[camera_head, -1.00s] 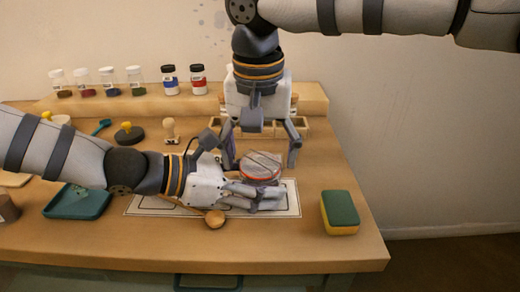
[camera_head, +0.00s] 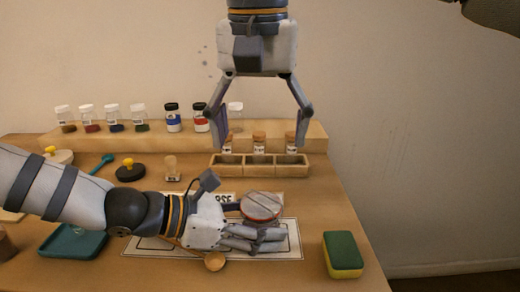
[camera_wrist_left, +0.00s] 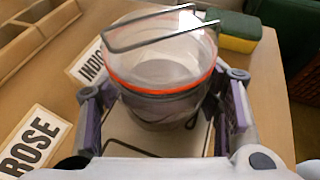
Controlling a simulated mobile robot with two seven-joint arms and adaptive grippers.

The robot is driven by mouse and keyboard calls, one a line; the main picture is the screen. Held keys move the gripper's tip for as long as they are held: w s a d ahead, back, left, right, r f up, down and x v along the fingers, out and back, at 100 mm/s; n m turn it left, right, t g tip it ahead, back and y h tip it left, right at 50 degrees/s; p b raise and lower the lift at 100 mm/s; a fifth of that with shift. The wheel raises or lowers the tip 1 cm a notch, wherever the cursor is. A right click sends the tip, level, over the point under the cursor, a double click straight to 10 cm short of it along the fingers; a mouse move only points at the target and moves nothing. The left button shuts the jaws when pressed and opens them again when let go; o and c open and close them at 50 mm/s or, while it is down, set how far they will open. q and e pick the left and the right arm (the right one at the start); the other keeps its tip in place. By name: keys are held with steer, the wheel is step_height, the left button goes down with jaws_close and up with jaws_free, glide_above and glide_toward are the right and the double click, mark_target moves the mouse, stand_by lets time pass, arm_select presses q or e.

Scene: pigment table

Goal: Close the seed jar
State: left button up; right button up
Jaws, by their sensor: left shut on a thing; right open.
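The seed jar (camera_head: 261,209) is a clear clip-top jar with an orange-red seal ring and a wire bail. It stands upright over a white outlined card (camera_head: 292,230). In the left wrist view the jar (camera_wrist_left: 165,100) shows its glass lid (camera_wrist_left: 160,45) down on the ring. The wire bail (camera_wrist_left: 155,38) loops over the lid; whether it is latched cannot be told. My left gripper (camera_head: 264,238) is shut around the jar's body, its fingers on both sides in the wrist view (camera_wrist_left: 163,108). My right gripper (camera_head: 260,118) is open and empty, above and behind the jar.
A wooden three-part tray (camera_head: 259,171) and corked jars stand behind. Lidded jars (camera_head: 113,118) line the back ledge. A green-yellow sponge (camera_head: 342,255) lies right of the card. A wooden spoon (camera_head: 214,262) lies in front, and a teal tray (camera_head: 72,243) is at left.

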arm_select(q)
steer(key=shift+f, duration=0.1)
steer(key=o, duration=1.8)
steer(key=shift+c, duration=0.2)
steer(key=shift+a+r, duration=0.2)
steer(key=shift+a, duration=0.05)
steer(key=v, duration=1)
steer(key=shift+s, duration=0.1)
steer(key=shift+s+a+r, duration=0.2)
steer(key=shift+s+a, duration=0.05)
steer(key=shift+a, duration=0.35)
